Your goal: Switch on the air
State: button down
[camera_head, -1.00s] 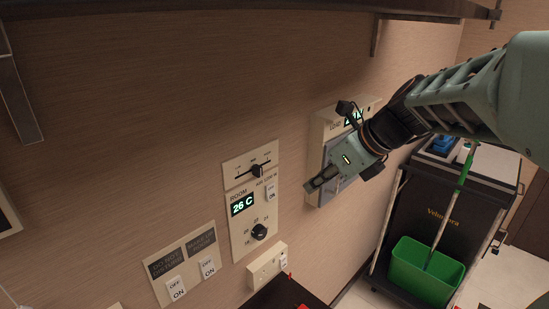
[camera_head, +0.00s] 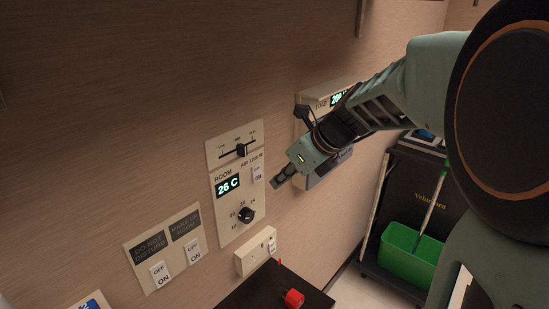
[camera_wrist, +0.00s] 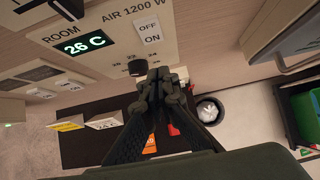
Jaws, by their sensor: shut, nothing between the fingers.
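The room control panel (camera_head: 227,204) is on the wood wall, with a slider at the top, a green display reading 26 C (camera_head: 228,186) and a black round knob (camera_head: 245,214). A white rocker switch (camera_head: 257,174) marked ON sits right of the display under an "AIR 1200 W" label. In the wrist view the air switch (camera_wrist: 149,30) shows OFF above ON. My gripper (camera_head: 277,183) is shut and empty, just right of the switch and apparently apart from it. In the wrist view my fingertips (camera_wrist: 162,76) appear below the switch, beside the knob.
Do not disturb and make up room switches (camera_head: 163,272) are at lower left. A small socket box (camera_head: 255,250) is below the panel. A dark tabletop (camera_head: 275,290) carries a red object (camera_head: 294,298). A cart with a green bucket (camera_head: 410,252) stands at right.

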aim_at(258, 176)
jog(key=shift+w+a+f, duration=0.2)
jog(key=shift+w+a, duration=0.6)
jog(key=shift+w+a+f, duration=0.2)
jog(key=shift+w+a, duration=0.55)
jog(key=shift+f+b, duration=0.35)
jog(key=shift+b, duration=0.4)
jog(key=shift+w+a+r, duration=0.1)
jog(key=shift+w+r, duration=0.05)
jog(key=shift+r, duration=0.1)
jog(key=shift+r+p, duration=0.85)
jog(key=shift+p, duration=0.1)
